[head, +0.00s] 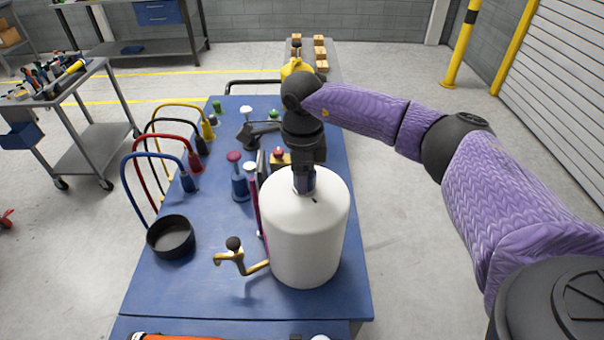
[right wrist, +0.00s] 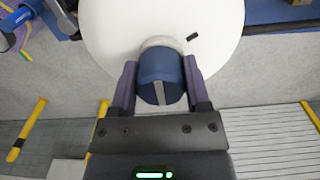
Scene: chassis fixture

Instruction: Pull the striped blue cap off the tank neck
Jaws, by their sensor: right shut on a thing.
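The white tank (head: 308,235) stands upright on the blue table. The blue cap (right wrist: 161,72) with a pale grey stripe sits at the tank's neck, seen from above in the right wrist view, where the tank top (right wrist: 108,25) also shows. My right gripper (head: 304,178) comes down over the neck. In the right wrist view its two fingers (right wrist: 160,85) are on either side of the cap and shut on it. In the head view the gripper hides most of the cap. A pale ring shows beside the cap in the wrist view. My left gripper is not in view.
A brass crank handle (head: 240,258) and a black round dish (head: 171,236) stand left of the tank on the blue table (head: 190,290). Coloured hoses (head: 160,155) and several knobs stand farther back. A grey cart (head: 80,130) is at the left.

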